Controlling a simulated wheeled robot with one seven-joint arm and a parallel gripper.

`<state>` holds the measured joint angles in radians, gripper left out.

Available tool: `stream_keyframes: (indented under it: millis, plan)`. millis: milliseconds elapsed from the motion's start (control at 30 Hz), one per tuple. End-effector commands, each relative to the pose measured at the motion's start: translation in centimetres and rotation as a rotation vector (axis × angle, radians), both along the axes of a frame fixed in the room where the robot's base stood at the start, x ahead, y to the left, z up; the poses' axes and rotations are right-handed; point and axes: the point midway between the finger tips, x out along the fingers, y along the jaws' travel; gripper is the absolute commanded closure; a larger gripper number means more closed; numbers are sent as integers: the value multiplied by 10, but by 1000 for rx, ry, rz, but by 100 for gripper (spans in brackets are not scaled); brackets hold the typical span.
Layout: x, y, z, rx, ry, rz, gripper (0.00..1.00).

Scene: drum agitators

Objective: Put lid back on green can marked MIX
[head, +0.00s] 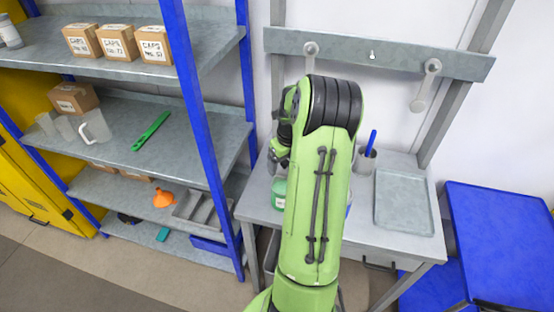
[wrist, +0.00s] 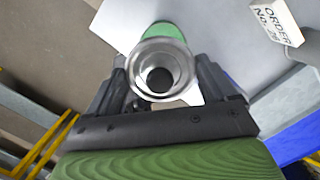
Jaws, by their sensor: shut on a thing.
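In the wrist view my gripper (wrist: 162,84) is shut on a round silver lid (wrist: 172,52), with one dark finger on each side. The lid has a bright rim and a dark round middle. A green can (wrist: 164,29) shows just beyond the lid, partly covered by it. I cannot tell whether lid and can touch. In the head view a green can (head: 279,194) stands on the bench, mostly hidden behind my arm. Its MIX marking is not readable. The gripper's fingertips are hidden by the arm there.
The grey bench (head: 398,247) bears a shallow tray (head: 405,228) and a grey cup (head: 364,163) with a blue pen. A tag reading ORDER (wrist: 275,20) shows in the wrist view. A blue-post shelf (head: 190,130) stands left, with boxes, jugs and a green tool (head: 151,131).

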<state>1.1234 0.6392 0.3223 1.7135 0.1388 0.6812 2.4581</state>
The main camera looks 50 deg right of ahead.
Motion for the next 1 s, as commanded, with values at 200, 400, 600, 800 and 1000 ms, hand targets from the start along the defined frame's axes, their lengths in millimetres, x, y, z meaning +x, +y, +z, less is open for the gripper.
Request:
stream_keyframes:
  millis: [200,400,600,800,1000]
  plan:
    - [0,0,-22,2,0,1,44]
    - [1,0,-47,2,0,2,44]
    - [1,0,-66,1,1,2,44]
    - [1,0,-68,1,0,2,44]
    - [1,0,-67,1,0,2,44]
